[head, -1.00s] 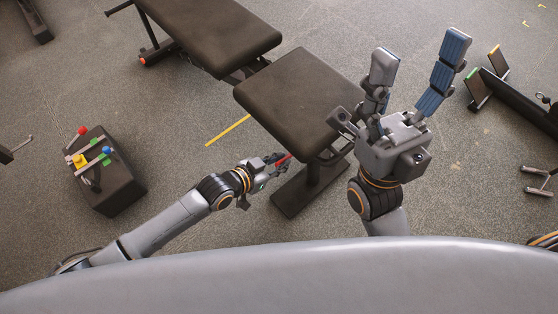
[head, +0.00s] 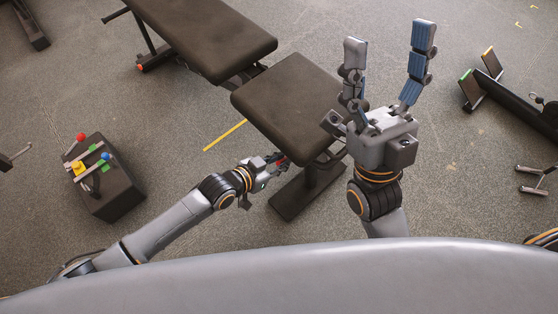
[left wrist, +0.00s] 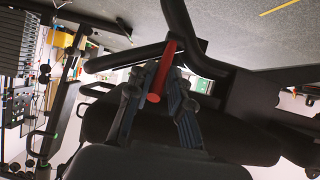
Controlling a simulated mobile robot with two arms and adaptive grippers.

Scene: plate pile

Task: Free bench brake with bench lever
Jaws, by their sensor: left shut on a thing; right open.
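The black weight bench (head: 295,100) stands in the middle of the head view, with its longer pad (head: 205,35) reaching to the upper left. The red bench lever (left wrist: 162,72) shows in the left wrist view between the fingers of my left gripper (left wrist: 158,100). My left gripper also shows in the head view (head: 276,162), low beside the near end of the bench, shut on the lever. Only a little red of the lever shows there. My right gripper (head: 390,70) is open and empty, raised in front of the bench pad with its fingers spread upward.
A dark box (head: 108,190) with red, yellow, green and blue knobs stands on the floor at the left. Dark gym equipment (head: 515,110) stands at the right. Floor between the box and the bench is clear, with a yellow line (head: 225,135).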

